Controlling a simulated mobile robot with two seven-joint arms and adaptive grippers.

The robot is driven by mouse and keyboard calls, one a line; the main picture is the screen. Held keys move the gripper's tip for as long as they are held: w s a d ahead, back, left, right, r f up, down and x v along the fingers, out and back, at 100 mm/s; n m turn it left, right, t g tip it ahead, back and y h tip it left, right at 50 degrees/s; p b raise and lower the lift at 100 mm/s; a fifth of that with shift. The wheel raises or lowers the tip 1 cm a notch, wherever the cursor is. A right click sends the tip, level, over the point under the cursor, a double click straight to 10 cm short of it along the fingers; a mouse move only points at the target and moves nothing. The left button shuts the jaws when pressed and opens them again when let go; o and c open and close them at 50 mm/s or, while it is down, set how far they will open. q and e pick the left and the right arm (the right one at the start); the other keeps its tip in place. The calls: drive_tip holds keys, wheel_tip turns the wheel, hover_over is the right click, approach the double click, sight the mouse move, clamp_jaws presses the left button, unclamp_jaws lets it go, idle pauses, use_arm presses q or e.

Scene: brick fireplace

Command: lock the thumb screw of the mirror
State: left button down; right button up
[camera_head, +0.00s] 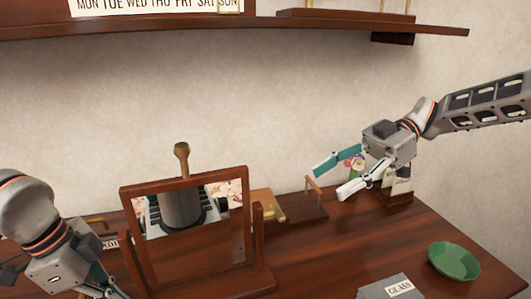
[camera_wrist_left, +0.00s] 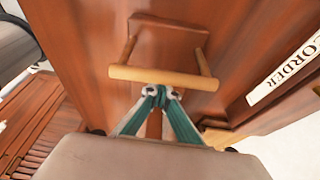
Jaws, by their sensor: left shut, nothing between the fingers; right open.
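The mirror (camera_head: 215,247) stands on the desk left of centre in the head view, tilted in a dark red wooden frame with side posts and a base. Its glass reflects my own body. A brass knob on a stem (camera_head: 181,152) rises behind its top edge; I cannot tell whether it belongs to the mirror. No thumb screw can be clearly made out. My left gripper (camera_head: 108,284) is low beside the mirror's left side; in the left wrist view its fingertips (camera_wrist_left: 161,92) are together, close to a brass bar handle (camera_wrist_left: 165,78). My right gripper (camera_head: 332,178) is open and empty, right of the mirror.
A wooden shelf (camera_head: 300,27) runs along the wall above. A green bowl (camera_head: 454,260) and a grey item labelled GLASS (camera_head: 391,288) are at the right front. A small wooden tray (camera_head: 304,208) is behind the mirror's right side. The desk right of the mirror is mostly clear.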

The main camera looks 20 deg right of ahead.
use_arm(q)
drive_tip(key=shift+a+r+p, duration=0.1)
drive_tip(key=shift+r+p, duration=0.45)
drive_tip(key=shift+r, duration=0.05)
drive_tip(key=shift+r+p, duration=1.35)
drive_tip(key=shift+r, duration=0.95)
use_arm(e)
wheel_tip(320, 180, up, 9)
drive_tip(key=s, duration=0.1)
drive_tip(key=shift+s+n+t, duration=0.3)
drive_tip(key=shift+n+t, duration=0.1)
